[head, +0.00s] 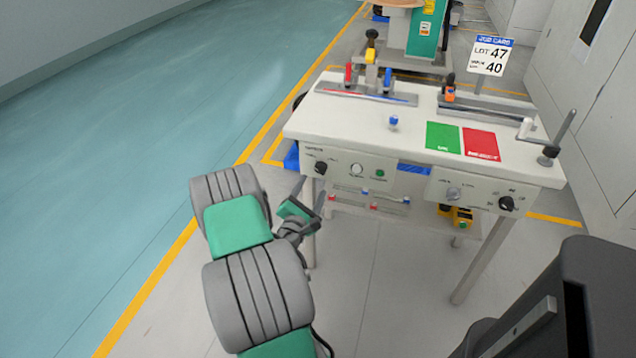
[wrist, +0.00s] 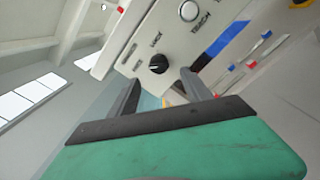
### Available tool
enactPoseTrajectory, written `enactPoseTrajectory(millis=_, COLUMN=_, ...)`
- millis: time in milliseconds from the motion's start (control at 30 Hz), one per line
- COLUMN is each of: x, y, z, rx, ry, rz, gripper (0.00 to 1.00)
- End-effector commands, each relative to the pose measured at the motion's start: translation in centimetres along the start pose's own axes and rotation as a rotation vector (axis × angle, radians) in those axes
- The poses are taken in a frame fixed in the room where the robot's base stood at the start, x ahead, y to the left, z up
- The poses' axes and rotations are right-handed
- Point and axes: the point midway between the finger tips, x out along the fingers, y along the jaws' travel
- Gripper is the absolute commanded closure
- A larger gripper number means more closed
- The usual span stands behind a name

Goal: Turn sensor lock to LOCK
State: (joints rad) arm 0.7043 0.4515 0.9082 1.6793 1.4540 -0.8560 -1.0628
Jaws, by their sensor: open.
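The sensor lock knob looks to be the black knob (head: 320,167) at the left end of the table's left front panel (head: 338,158). In the wrist view the black knob (wrist: 158,63) sits on the white panel with small lettering around it, some of which seems to read LOCK. Its exact pointer direction is too small to tell. My gripper (head: 311,192) is open and empty, just below and in front of this knob. In the wrist view my gripper (wrist: 160,82) has its fingers pointing at the panel, with the knob framed between the fingertips and apparently beyond them.
A white round button (head: 356,170) and a green button (head: 380,173) are right of the knob. Another panel with a grey knob (head: 453,193) and a black knob (head: 506,203) is farther right. A lower shelf (head: 370,203) lies under the table. The floor in front is clear.

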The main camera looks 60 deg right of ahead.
Motion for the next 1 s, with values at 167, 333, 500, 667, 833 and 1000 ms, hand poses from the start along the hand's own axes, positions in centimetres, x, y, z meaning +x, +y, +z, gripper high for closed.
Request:
enactPoseTrajectory(millis=167, x=2.0, y=0.3, z=0.5, rx=0.004, ry=0.000, rz=-0.003, gripper=0.43)
enactPoseTrajectory(millis=333, x=5.4, y=0.2, z=0.4, rx=0.009, ry=-0.003, rz=-0.003, gripper=0.43)
enactPoseTrajectory(millis=500, x=7.1, y=0.2, z=0.2, rx=0.009, ry=0.000, rz=-0.002, gripper=0.43)
enactPoseTrajectory(millis=667, x=7.3, y=0.2, z=0.1, rx=0.008, ry=0.001, rz=-0.001, gripper=0.43)
enactPoseTrajectory(millis=833, x=7.2, y=0.2, z=0.1, rx=0.009, ry=0.001, rz=-0.001, gripper=0.49)
enactPoseTrajectory(millis=1000, x=7.2, y=0.2, z=0.1, rx=0.009, ry=0.001, rz=-0.001, gripper=0.63)
